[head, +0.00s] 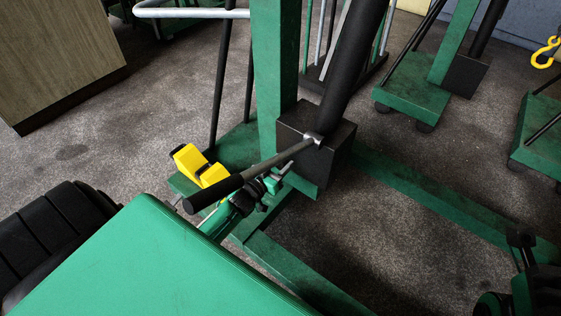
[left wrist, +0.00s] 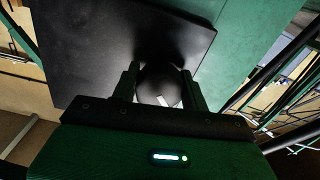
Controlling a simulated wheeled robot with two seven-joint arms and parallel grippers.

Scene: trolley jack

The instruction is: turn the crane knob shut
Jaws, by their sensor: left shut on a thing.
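The green crane (head: 272,70) stands in the middle of the head view, with a black block (head: 325,140) at its mast. In the left wrist view, a round dark knob (left wrist: 160,82) sits against the black block face (left wrist: 100,50). My left gripper (head: 271,184) is low beside the block, partly covered by the lever. In the wrist view its fingers (left wrist: 160,88) are on either side of the knob, shut on it. A pale mark shows on the knob. My right gripper (head: 521,240) is at the lower right edge, away from the crane; its jaw opening is unclear.
A lever with a black grip (head: 213,194) slopes from the block above my left gripper. A yellow part (head: 200,165) sits left of it. Green base legs (head: 430,205) run along the floor. Other green stands (head: 415,90) and a yellow hook (head: 546,50) are behind right.

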